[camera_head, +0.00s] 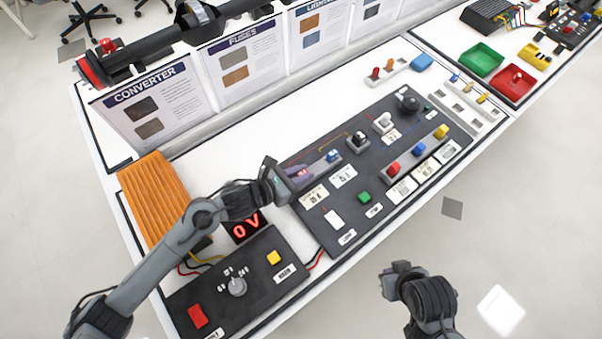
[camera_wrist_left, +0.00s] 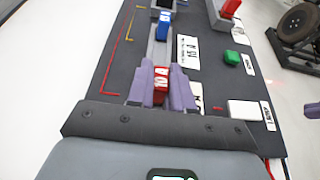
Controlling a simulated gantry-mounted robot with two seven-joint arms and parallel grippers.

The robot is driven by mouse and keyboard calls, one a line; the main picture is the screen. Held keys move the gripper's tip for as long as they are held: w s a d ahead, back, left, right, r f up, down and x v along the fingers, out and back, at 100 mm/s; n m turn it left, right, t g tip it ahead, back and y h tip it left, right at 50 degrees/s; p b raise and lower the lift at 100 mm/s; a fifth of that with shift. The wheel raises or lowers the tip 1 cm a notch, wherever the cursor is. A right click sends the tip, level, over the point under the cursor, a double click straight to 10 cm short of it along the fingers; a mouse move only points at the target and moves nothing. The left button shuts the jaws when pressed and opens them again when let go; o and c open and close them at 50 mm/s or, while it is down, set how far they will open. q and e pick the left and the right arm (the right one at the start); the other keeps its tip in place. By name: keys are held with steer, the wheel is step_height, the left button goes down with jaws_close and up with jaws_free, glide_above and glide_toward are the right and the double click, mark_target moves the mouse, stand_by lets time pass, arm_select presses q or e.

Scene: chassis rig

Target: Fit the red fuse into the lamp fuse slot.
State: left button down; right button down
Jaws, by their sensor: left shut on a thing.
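My left gripper (camera_head: 298,173) is over the near end of a grey fuse rail (camera_head: 318,164) on the dark panel. In the left wrist view its purple fingers (camera_wrist_left: 162,90) are shut on the red fuse (camera_wrist_left: 161,82), which is lined up with the rail (camera_wrist_left: 158,50). Whether the fuse is seated or just above the rail cannot be told. A blue fuse (camera_head: 333,156) sits farther along the same rail; it also shows in the left wrist view (camera_wrist_left: 163,24). The lamp slot's label is not clearly readable. My right gripper (camera_head: 389,283) is off the bench's front side, its jaws unclear.
A second rail holds red (camera_head: 394,168), blue (camera_head: 418,149) and yellow (camera_head: 441,131) blocks. A green button (camera_head: 364,197) and white switch (camera_head: 333,219) lie on the panel's near part. A display reading 0 V (camera_head: 246,227) stands beside my left arm. Information boards (camera_head: 244,68) line the back.

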arm_select(q)
steer(key=shift+w, duration=0.1)
steer(key=shift+f, duration=0.2)
steer(key=c, duration=1)
jaws_free()
steer(key=shift+r, duration=0.1)
steer(key=shift+r, duration=0.3)
steer(key=shift+p+v, duration=0.8)
steer(key=shift+v, duration=5.2)
steer(key=shift+f, duration=0.15)
